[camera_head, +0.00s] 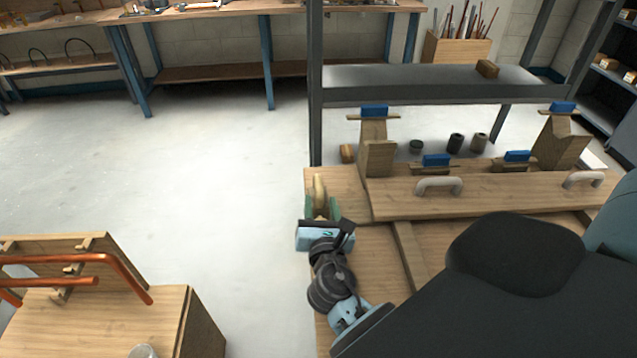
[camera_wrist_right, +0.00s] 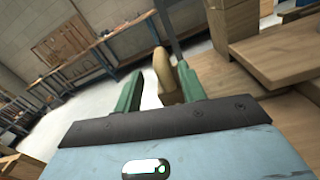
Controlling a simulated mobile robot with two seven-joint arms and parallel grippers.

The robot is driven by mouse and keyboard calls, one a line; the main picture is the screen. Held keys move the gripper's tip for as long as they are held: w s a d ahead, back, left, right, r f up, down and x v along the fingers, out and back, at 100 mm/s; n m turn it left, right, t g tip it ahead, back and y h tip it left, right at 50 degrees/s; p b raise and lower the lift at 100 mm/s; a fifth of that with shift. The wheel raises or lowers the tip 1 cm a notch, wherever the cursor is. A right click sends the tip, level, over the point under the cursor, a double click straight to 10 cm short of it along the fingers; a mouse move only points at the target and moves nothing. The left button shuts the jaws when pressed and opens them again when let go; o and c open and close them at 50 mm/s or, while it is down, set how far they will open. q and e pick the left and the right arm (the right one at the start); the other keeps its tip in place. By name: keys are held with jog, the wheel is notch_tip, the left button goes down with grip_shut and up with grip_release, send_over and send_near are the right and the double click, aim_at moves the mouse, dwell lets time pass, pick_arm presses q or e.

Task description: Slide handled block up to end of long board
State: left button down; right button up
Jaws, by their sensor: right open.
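The long board (camera_head: 500,200) lies across the workbench, with two pale grip handles (camera_head: 440,186) on top. A rounded wooden handle (camera_head: 319,187), seemingly that of the handled block, stands left of the board's left end. It also shows in the right wrist view (camera_wrist_right: 162,72). The block under it is mostly hidden by my gripper. My right gripper (camera_head: 321,202) is open, with its green fingers on either side of the handle; in the wrist view (camera_wrist_right: 158,80) a gap shows beside the left finger. Contact cannot be told. My left gripper is not in view.
Wooden uprights (camera_head: 379,160) with blue-topped clamps (camera_head: 437,160) stand along the board's back edge. A metal shelf frame (camera_head: 316,90) rises behind. Small dark cylinders (camera_head: 456,143) sit beyond. A wooden box with copper pipes (camera_head: 125,270) stands at left, with open floor between.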

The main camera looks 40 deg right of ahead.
aim_at(320, 194)
jog(key=x, duration=0.7)
grip_shut()
